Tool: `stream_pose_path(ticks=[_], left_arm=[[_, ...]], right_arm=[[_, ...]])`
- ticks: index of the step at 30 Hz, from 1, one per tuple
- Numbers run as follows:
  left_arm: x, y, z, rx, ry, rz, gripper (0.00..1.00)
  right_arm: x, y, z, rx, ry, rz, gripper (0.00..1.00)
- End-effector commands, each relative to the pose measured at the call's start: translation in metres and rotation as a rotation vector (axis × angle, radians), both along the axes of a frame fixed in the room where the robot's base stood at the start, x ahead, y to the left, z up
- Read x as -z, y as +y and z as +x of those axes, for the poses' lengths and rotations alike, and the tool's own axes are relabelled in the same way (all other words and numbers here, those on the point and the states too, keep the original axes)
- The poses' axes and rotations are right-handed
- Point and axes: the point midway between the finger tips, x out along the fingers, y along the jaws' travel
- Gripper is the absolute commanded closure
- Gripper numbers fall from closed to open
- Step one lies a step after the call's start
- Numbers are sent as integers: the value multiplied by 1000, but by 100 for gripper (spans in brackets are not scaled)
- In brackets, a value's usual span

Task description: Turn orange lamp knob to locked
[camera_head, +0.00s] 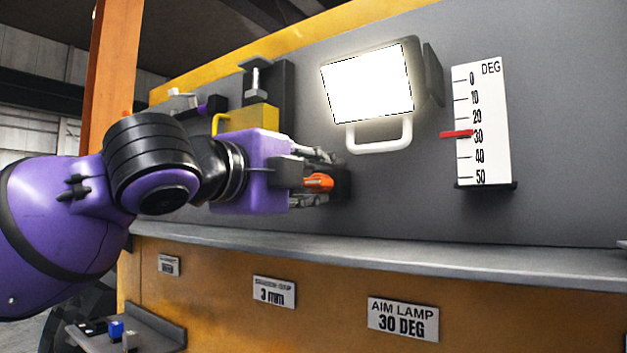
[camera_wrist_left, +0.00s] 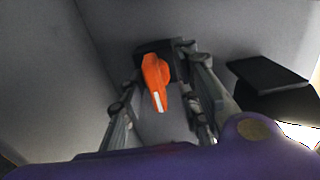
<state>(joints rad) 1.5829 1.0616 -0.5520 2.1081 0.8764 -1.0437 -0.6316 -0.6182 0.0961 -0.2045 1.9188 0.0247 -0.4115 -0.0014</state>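The orange lamp knob (camera_head: 319,182) sits on a dark mount on the grey panel. In the left wrist view the knob (camera_wrist_left: 155,76) has a white mark on its lower end, and the mark points down. My left gripper (camera_head: 318,179) is at the knob, with its fingers on either side. In the wrist view the gripper (camera_wrist_left: 160,85) looks open, with gaps between fingers and knob; contact at the tips is unclear. The lit white lamp (camera_head: 367,86) has a white handle (camera_head: 379,138) below it. My right gripper is not in view.
A degree scale (camera_head: 485,125) has its red pointer (camera_head: 457,134) near 30. A plate reads AIM LAMP 30 DEG (camera_head: 403,319). A grey ledge (camera_head: 400,258) runs below the panel. A yellow block (camera_head: 248,117) and a dark bracket (camera_head: 270,90) stand behind my left gripper.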

Motion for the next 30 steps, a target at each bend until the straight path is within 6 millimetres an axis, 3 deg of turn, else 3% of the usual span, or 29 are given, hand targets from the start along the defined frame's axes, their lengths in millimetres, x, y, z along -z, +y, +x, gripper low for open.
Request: stream_pose_path(ticks=[11,24,30], left_arm=[[2,4,-5,0,4,2,70],[2,55,-73,-4,2,3,70],[2,68,-93,-1,2,1,70]], right_arm=[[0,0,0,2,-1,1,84],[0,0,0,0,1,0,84],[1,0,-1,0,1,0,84]])
